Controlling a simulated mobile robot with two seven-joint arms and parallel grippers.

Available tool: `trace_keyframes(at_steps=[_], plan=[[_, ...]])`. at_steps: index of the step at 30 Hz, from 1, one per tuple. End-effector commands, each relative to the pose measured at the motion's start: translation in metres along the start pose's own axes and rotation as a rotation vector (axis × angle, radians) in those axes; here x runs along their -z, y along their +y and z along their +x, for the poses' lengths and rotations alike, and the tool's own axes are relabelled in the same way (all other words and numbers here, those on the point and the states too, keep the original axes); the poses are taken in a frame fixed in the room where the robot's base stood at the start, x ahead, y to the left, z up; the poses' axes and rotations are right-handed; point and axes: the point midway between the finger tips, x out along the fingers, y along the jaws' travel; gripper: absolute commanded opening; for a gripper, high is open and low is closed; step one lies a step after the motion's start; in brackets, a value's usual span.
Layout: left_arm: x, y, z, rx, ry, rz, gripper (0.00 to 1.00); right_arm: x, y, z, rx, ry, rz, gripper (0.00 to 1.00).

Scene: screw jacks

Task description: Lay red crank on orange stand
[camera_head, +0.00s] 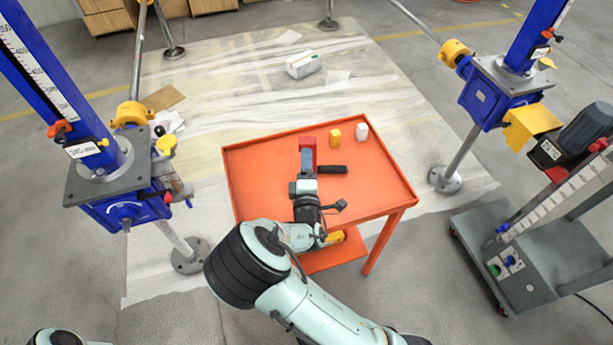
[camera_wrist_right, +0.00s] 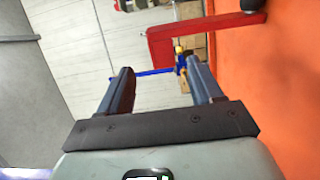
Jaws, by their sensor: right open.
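The orange stand (camera_head: 375,185) is a table with a raised rim; its orange top also shows in the wrist view (camera_wrist_right: 290,90). The red crank (camera_head: 308,142) is over the stand's middle, with its black handle (camera_head: 333,169) pointing right. In the wrist view the red crank (camera_wrist_right: 205,30) is beyond the fingertips, its arm reaching out from the orange surface. My right gripper (camera_head: 307,160) is low over the stand, beside the crank; its fingers (camera_wrist_right: 160,72) are open with nothing between them. The gripper partly hides the crank in the head view. My left gripper is not visible.
A yellow piece (camera_head: 335,136) and a white piece (camera_head: 362,132) stand at the stand's back. Blue screw jacks (camera_head: 120,195) (camera_head: 490,90) flank it left and right. A grey wheeled unit (camera_head: 530,260) is at right. Wrapped sheeting (camera_head: 230,80) covers the floor behind.

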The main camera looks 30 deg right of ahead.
Motion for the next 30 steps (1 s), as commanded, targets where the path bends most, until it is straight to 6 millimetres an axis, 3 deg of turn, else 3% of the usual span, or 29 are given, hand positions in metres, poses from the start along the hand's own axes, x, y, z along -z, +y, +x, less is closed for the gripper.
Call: trace_keyframes(at_steps=[3,9,30], plan=[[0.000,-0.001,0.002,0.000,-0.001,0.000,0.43,0.001,0.000,-0.022,0.001,0.002,0.000,0.65],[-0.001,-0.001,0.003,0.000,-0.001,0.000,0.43,0.001,0.000,-0.039,0.000,0.001,0.001,0.65],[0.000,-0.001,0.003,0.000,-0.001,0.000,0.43,0.000,0.000,-0.041,0.000,0.001,0.001,0.65]])
